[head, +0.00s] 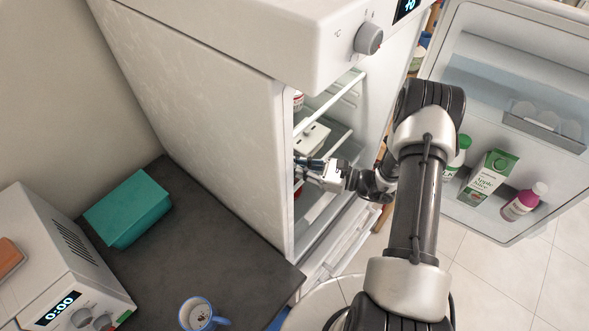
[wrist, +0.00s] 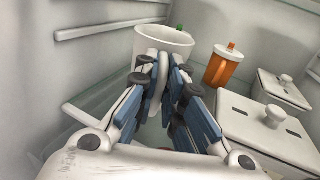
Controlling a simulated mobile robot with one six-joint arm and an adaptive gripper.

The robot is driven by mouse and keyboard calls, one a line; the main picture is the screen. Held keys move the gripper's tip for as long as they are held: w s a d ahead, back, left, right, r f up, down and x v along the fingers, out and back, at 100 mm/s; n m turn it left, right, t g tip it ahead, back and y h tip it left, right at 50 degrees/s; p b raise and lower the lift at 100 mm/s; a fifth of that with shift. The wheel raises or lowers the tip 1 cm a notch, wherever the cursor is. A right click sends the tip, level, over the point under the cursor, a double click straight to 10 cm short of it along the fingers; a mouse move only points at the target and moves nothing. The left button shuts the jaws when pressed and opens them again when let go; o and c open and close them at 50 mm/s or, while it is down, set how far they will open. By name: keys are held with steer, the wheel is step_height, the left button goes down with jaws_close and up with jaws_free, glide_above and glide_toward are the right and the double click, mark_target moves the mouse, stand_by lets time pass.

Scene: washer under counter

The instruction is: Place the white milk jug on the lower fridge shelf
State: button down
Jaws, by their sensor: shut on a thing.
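The white milk jug (wrist: 165,40) is in front of my gripper inside the fridge in the wrist view. It looks upright, with its rim up and its handle towards me. My gripper (wrist: 163,82) is shut on the handle, with blue-padded fingers on both sides. In the head view my gripper (head: 312,166) reaches through the open fridge front; I cannot make out the jug there. A glass shelf (wrist: 88,116) shows below and left of the fingers. The jug's base is hidden by the gripper, so I cannot tell whether it touches a shelf.
An orange bottle (wrist: 224,66) stands right of the jug. A white lidded container (wrist: 262,136) is close on the right, with another (wrist: 283,92) behind it. The fridge side wall (head: 215,110) is left of my arm.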

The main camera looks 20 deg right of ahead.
steer(key=shift+f, duration=0.75)
steer(key=shift+f, duration=0.1)
steer(key=c, duration=2.2)
jaws_free()
steer(key=shift+f+b, duration=0.15)
steer(key=shift+b, duration=0.15)
steer(key=o, duration=0.5)
